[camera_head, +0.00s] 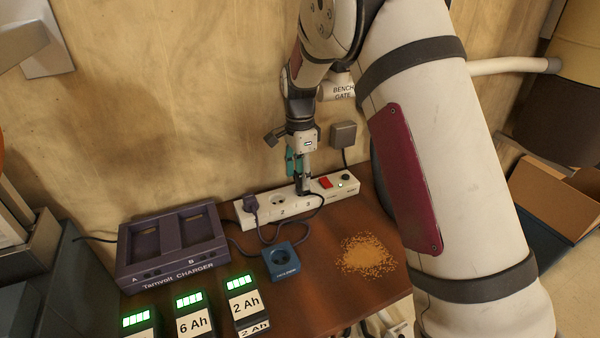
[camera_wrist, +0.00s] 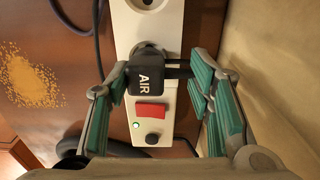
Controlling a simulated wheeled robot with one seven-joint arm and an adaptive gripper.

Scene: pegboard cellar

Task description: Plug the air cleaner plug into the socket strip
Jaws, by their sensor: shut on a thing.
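The black air cleaner plug (camera_wrist: 148,78), marked "AIR", is between the teal pads of my gripper (camera_wrist: 160,85) in the wrist view. My gripper (camera_head: 300,172) is shut on it, pointing down over the socket strip. In the head view the dark plug (camera_head: 303,187) is at the white socket strip (camera_head: 334,190), by the outlet marked 3. Whether its pins are fully in is hidden. The strip also shows in the wrist view (camera_wrist: 125,30), with a red switch (camera_wrist: 151,110) and a lit green lamp beside the plug.
A purple plug (camera_head: 250,203) sits at the strip's left end; outlet 2 (camera_head: 278,199) is empty. A blue socket box (camera_head: 282,261), charger (camera_head: 172,245) and several batteries (camera_head: 241,300) stand left and in front. Sawdust (camera_head: 366,256) lies on the right. The wall is close behind.

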